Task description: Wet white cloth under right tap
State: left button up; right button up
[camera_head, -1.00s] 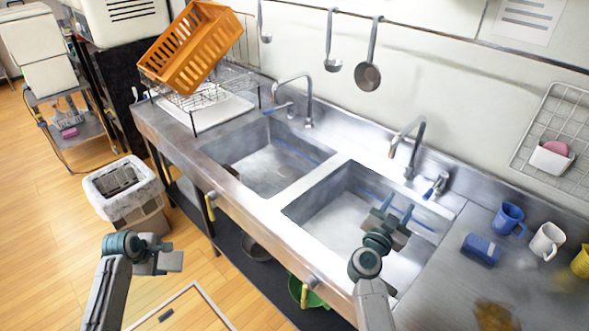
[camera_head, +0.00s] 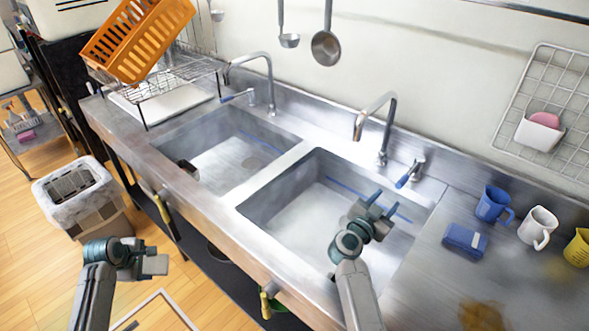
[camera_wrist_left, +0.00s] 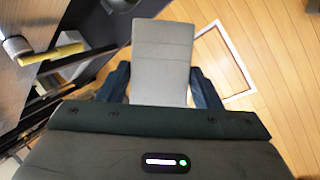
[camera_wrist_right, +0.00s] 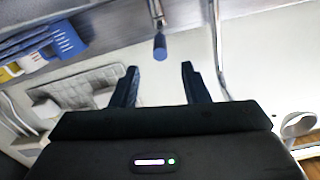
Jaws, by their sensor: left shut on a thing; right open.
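My left gripper (camera_head: 150,262) is low in front of the counter, over the floor. It is shut on a flat, pale grey-white piece that looks like the folded white cloth (camera_wrist_left: 162,55). The right tap (camera_head: 375,125) arches over the back of the right basin (camera_head: 290,220), with no water visible. Its blue-tipped lever (camera_head: 408,175) stands just to its right. My right gripper (camera_head: 380,203) is open and empty above the right basin, its fingers toward the lever. In the right wrist view the blue lever tip (camera_wrist_right: 160,47) shows ahead between the fingers, apart from them.
The left basin (camera_head: 225,155) has its own tap (camera_head: 262,80) and a small dark object inside. A blue sponge-like block (camera_head: 465,240), a blue mug (camera_head: 494,205), a white mug (camera_head: 538,228) and a yellow cup (camera_head: 578,248) stand on the right counter. A bin (camera_head: 82,200) stands at left.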

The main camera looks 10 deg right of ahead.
aim_at(405, 178)
jog(key=p+x, duration=0.1)
jog(key=x, duration=0.9)
jog(key=shift+w+d+r, duration=0.1)
jog(key=shift+d+r, duration=0.05)
jog(key=shift+r, duration=0.05)
grip_shut()
